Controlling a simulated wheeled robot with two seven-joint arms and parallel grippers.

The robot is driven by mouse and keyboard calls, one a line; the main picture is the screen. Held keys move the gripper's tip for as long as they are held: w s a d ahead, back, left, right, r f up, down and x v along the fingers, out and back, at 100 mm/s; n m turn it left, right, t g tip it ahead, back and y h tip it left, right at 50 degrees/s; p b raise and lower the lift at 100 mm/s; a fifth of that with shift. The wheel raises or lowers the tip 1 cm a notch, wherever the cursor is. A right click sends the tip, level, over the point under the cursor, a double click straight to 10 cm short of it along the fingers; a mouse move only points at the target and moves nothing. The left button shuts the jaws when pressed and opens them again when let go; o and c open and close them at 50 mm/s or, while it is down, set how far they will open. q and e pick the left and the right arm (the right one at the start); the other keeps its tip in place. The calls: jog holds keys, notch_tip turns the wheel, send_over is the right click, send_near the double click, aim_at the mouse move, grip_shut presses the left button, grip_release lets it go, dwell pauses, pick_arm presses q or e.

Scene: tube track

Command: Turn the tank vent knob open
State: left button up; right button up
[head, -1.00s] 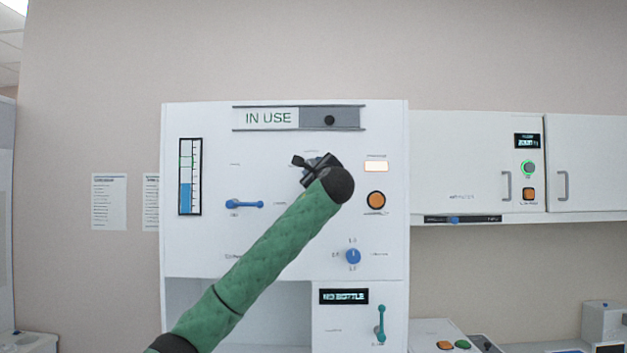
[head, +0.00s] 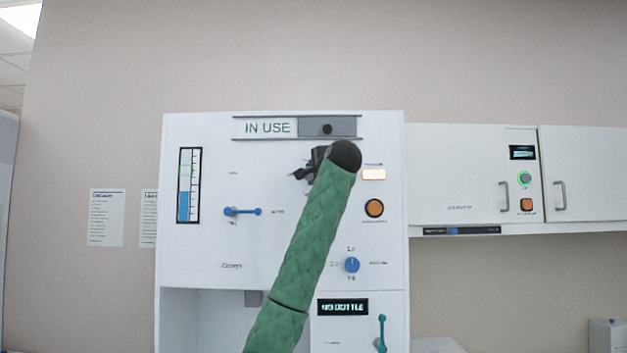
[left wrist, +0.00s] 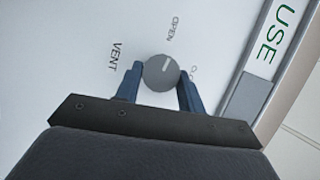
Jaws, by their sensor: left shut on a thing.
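The vent knob (left wrist: 161,72) is a round grey knob with a white mark, on the white panel beside the printed word VENT. Its mark points up toward the word OPEN; a second label to its right is partly hidden by a finger. My left gripper (left wrist: 161,83) is shut on the knob, with one blue finger on each side. In the head view my left gripper (head: 308,168) is at the upper middle of the panel, below the IN USE sign, and my arm hides the knob there. My right gripper is not in view.
The IN USE sign with its grey slider (head: 345,127) is just above. A blue lever (head: 243,211), an orange button (head: 374,208) and a blue dial (head: 352,265) sit around my green forearm on the panel. A white cabinet (head: 470,180) hangs at right.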

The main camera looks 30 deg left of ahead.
pick_arm(q)
jog(key=shift+f+n, duration=0.1)
jog(key=shift+n, duration=0.6)
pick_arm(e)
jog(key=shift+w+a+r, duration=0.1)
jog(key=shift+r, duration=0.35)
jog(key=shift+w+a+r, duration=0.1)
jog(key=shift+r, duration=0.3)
pick_arm(q)
jog(key=shift+h, duration=0.3)
jog(key=o, duration=1)
jog(key=shift+a, duration=0.1)
jog(key=b+v, duration=0.3)
jog(key=v, duration=0.5)
jog(key=shift+b, duration=0.4)
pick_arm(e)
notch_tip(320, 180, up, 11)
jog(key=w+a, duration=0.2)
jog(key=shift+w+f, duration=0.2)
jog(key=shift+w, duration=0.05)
pick_arm(q)
jog(key=shift+w, duration=0.1)
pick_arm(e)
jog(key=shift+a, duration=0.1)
